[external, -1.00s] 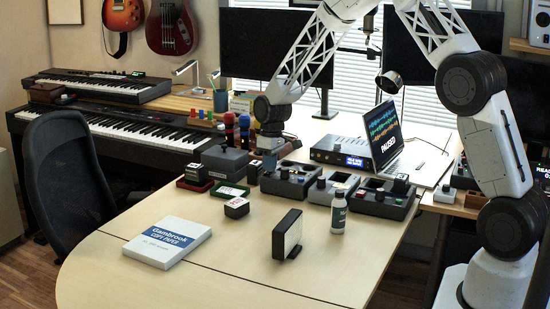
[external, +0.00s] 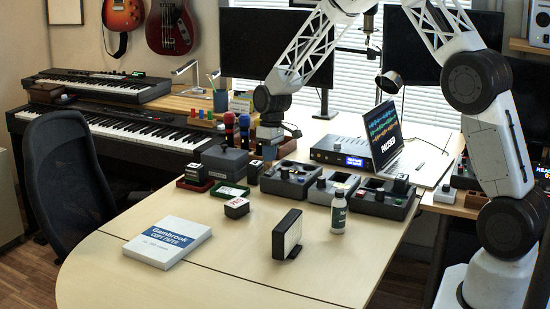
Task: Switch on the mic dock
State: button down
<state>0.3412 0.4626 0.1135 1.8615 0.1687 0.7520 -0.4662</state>
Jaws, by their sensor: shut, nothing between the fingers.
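My gripper (external: 269,153) is shut and empty at the back of the desk. In the picture it is just right of a grey box and above the left end of a row of dark units. I cannot tell which of these is the mic dock, and no label or switch position is readable.
A black rack device with a lit display (external: 340,157) and a laptop reading PAUSED (external: 385,130) stand behind the units. A bottle (external: 339,214), an upright dark-framed panel (external: 287,234), small boxes (external: 237,208) and a paper pack (external: 167,243) stand in front.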

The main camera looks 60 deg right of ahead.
aim_at(268, 172)
notch_tip(268, 172, up, 11)
jog(key=a, duration=0.1)
jog(key=shift+a+f, duration=0.15)
dwell(0.6)
jog(key=s+a+r+t+h, duration=0.1)
jog(key=s+a+r, duration=0.7)
jog(key=s, duration=0.2)
jog(key=s+a+r, duration=0.7)
jog(key=s+r, duration=0.1)
jog(key=s, duration=0.3)
jog(key=s+a, duration=0.4)
jog(key=s, duration=0.9)
jog(key=s+a+t, duration=0.1)
jog(key=s+a, duration=0.3)
jog(key=s, duration=0.9)
jog(key=shift+s+a+r+t+h, duration=0.25)
jog(key=shift+r+t+h, duration=0.05)
jog(key=shift+r, duration=0.15)
